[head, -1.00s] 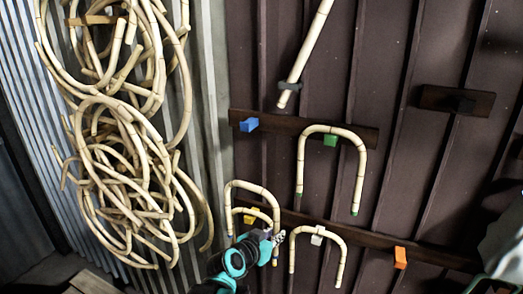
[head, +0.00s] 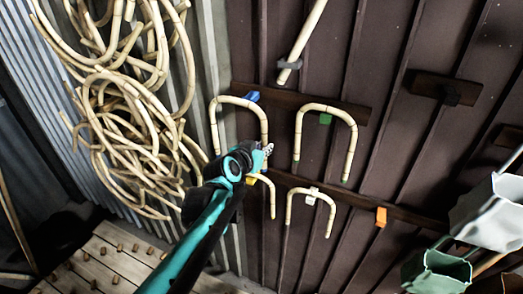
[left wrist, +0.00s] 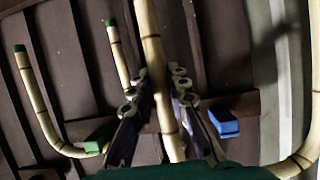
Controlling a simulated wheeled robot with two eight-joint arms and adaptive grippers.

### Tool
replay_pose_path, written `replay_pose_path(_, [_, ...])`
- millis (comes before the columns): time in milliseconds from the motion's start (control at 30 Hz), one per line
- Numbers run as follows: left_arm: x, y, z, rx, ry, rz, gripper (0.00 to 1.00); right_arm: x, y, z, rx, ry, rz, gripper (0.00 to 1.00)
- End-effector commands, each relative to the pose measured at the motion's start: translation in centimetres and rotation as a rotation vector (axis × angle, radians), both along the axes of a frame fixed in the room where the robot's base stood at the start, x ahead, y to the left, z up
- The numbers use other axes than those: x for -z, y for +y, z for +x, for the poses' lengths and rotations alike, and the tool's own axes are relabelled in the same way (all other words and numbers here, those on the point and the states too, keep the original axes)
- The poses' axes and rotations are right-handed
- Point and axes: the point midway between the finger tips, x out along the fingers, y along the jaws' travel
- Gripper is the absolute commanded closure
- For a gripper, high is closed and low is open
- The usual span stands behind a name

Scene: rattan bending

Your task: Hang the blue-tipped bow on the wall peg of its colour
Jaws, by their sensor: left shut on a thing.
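My left gripper (head: 265,150) is shut on one leg of a pale rattan bow (head: 232,99), held upright with its arch at the top. The blue peg (head: 253,96) shows at the arch's right shoulder; I cannot tell whether they touch. In the left wrist view, the held leg (left wrist: 152,50) runs between the fingers (left wrist: 160,110), and the blue peg (left wrist: 223,122) shows between the bow's two legs. My right gripper is not in view.
Green-tipped bow (head: 330,108) hangs on the green peg (head: 325,119). Smaller bows hang at the yellow peg (head: 251,181) and white peg (head: 311,196). Orange peg (head: 381,217) is bare. Rattan coils (head: 130,110) hang left; grey-white (head: 490,215) and green (head: 437,272) shapes stand lower right.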

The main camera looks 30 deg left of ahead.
Motion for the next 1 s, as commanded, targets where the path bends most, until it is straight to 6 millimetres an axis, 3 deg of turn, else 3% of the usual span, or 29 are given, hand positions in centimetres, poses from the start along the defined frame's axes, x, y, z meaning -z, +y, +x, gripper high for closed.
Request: replay_pose_path(1000, [0.6, 0.4, 7.5, 0.001, 0.0, 0.001, 1.0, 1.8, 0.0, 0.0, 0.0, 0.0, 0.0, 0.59])
